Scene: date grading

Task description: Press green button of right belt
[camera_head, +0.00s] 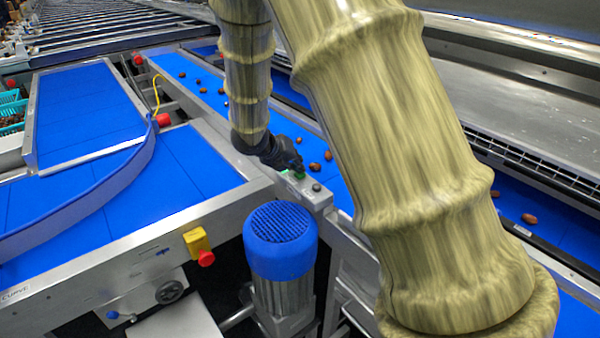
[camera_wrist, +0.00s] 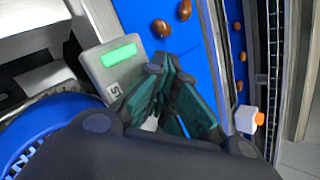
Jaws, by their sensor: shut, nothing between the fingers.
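The right belt (camera_head: 333,188) is blue and carries brown dates. On its near side frame sits a grey control box (camera_head: 318,199) with a green button (camera_head: 300,176) and a dark round button (camera_head: 317,187). My gripper (camera_head: 297,166) is shut and empty, its black tip right at the green button; I cannot tell whether it touches. In the wrist view, the grey box (camera_wrist: 96,68) shows a bright green rectangle (camera_wrist: 120,54) and partly covered lettering. My dark fingers (camera_wrist: 163,68) lie over the box's right part, and no round button shows there.
A blue-capped motor (camera_head: 280,226) stands just below the box. A yellow box with a red stop button (camera_head: 206,258) is on the left conveyor's frame. A curved blue guard (camera_head: 110,200) crosses the left belt.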

